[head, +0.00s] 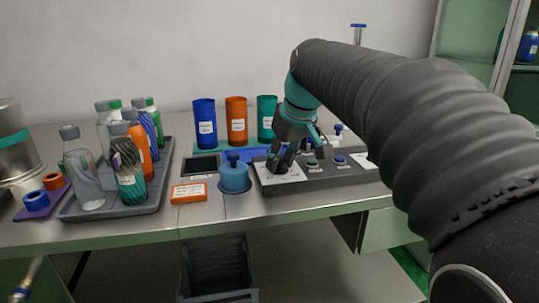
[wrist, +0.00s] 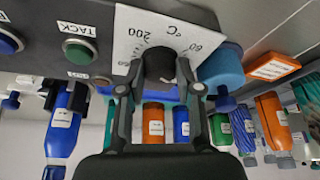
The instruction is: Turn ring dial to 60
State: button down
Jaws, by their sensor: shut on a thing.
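The ring dial is a dark round knob (wrist: 160,64) on a white plate (wrist: 135,25) marked °C in the wrist view. "200" and a slanted "60" can be read on its scale; the knob's pointer cannot be made out. My gripper (wrist: 161,92) has one finger on each side of the knob and is shut on it. In the head view my gripper (head: 280,163) reaches down onto the white plate (head: 283,176) at the left end of the grey control panel, and its fingers hide the knob.
The panel (head: 325,178) also carries a green TACK button (wrist: 78,50) and a blue button (wrist: 8,42). A blue pot (head: 234,178) stands close left of the dial, beside an orange label block (head: 188,193). Cups stand behind; a bottle tray (head: 105,208) is further left.

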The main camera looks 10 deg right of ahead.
jog(key=n+y, duration=0.1)
jog(key=n, duration=0.2)
jog(key=shift+w+d+n+g+p, duration=0.1)
jog(key=shift+n+g+p, duration=0.2)
jog(key=shift+n, duration=0.1)
jog(key=n+g+y, duration=0.1)
jog(key=n, duration=0.2)
jog(key=shift+w+d+n, duration=0.1)
jog(key=shift+n, duration=0.2)
jog(key=n+g, duration=0.1)
jog(key=n, duration=0.2)
jog(key=shift+w+n+y, duration=0.1)
jog(key=shift+n+y, duration=0.2)
jog(key=shift+y, duration=0.1)
jog(key=shift+n+g, duration=1.1)
jog(key=shift+n, duration=0.9)
jog(key=c, duration=0.8)
grip_release()
jog(key=shift+o, duration=0.2)
